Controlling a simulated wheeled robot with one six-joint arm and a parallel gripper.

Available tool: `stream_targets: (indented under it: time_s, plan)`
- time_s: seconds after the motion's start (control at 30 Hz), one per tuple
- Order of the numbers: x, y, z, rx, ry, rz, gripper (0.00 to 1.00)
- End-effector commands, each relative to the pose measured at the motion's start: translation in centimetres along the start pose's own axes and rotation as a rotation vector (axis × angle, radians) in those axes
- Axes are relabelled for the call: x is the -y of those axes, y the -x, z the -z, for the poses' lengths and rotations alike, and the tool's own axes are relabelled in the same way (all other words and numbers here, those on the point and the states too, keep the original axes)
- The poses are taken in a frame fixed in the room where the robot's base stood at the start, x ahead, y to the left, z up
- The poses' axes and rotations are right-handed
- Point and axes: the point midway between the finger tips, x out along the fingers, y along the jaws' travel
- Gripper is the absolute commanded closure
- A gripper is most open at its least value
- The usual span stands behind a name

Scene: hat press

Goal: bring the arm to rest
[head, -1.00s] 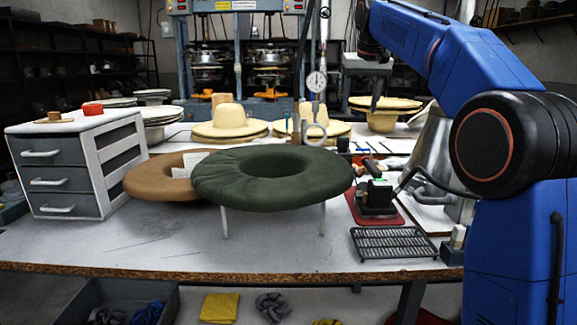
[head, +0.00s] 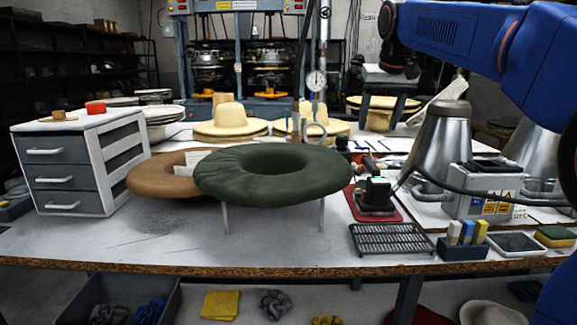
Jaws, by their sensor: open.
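My blue arm (head: 480,35) reaches in from the right edge, its forearm running level across the top right. My gripper (head: 380,118) hangs from the wrist, pointing down, over the back right of the bench. Its two fingers are spread apart with nothing held between them. A straw hat (head: 413,103) shows behind it; the distance between them is hard to tell.
A green ring cushion (head: 235,188) stands on thin legs at the bench's middle, beside a brown one (head: 148,185). A drawer cabinet (head: 112,170) is at left. A metal cone (head: 440,140), control box (head: 485,190) and wire rack (head: 390,239) are at right. The front left bench is clear.

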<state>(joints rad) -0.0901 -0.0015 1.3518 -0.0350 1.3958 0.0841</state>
Motion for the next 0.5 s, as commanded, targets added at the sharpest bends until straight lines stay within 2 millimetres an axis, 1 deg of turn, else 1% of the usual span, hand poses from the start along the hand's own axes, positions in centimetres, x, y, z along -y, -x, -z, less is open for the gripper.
stream_targets:
  time_s: [0.03, 0.23, 0.37, 0.5]
  plan:
    - [-0.4, 0.2, -1.9, -0.001, -0.001, 0.0, 0.41]
    - [-1.4, -0.5, -9.0, -0.004, 0.001, 0.001, 0.41]
    - [-2.1, -1.3, -13.8, -0.005, 0.001, 0.001, 0.41]
    - [-2.7, -2.7, -19.3, -0.007, 0.001, 0.001, 0.41]
